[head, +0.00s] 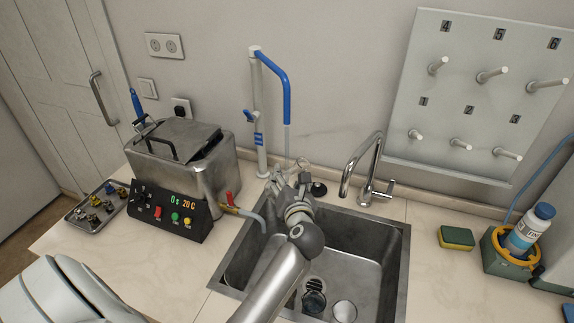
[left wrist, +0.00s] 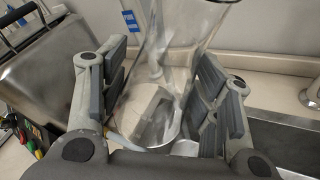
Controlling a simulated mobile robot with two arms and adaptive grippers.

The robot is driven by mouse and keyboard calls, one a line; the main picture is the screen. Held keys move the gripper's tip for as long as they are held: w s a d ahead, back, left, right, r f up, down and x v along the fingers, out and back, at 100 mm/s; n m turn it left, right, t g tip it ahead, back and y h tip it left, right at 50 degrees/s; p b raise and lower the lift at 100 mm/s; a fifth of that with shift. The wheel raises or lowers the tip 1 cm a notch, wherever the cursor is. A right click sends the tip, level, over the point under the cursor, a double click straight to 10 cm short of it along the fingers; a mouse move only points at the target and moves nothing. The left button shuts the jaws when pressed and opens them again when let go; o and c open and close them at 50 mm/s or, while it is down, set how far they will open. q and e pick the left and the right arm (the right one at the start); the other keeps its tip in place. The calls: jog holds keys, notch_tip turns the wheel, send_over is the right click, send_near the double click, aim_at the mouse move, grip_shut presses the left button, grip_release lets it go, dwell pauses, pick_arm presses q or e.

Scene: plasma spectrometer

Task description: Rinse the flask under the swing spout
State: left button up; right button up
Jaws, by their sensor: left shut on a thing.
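My left gripper (head: 291,182) reaches over the back left of the sink (head: 396,272). It is shut on a clear glass flask (left wrist: 182,62), which stands between the two finger pads in the left wrist view. In the head view the hand hides most of the flask. The swing spout (head: 287,98) is a blue arm on a white post (head: 258,112) behind the sink. Its thin pale lower end comes down just behind and above my left gripper. I cannot tell whether water flows from it. My right gripper is not in view.
A chrome faucet (head: 372,165) stands right of the spout. Clear glassware (head: 344,311) sits in the sink. A metal bath (head: 180,165) is on the left. A peg board (head: 468,125) hangs at the right, above a sponge (head: 456,238) and a bottle (head: 528,230).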

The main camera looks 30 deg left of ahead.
pick_arm(q)
jog(key=p+v, duration=0.1)
jog(key=v, duration=0.5)
jog(key=shift+s+d, duration=0.2)
jog(key=shift+s, duration=0.1)
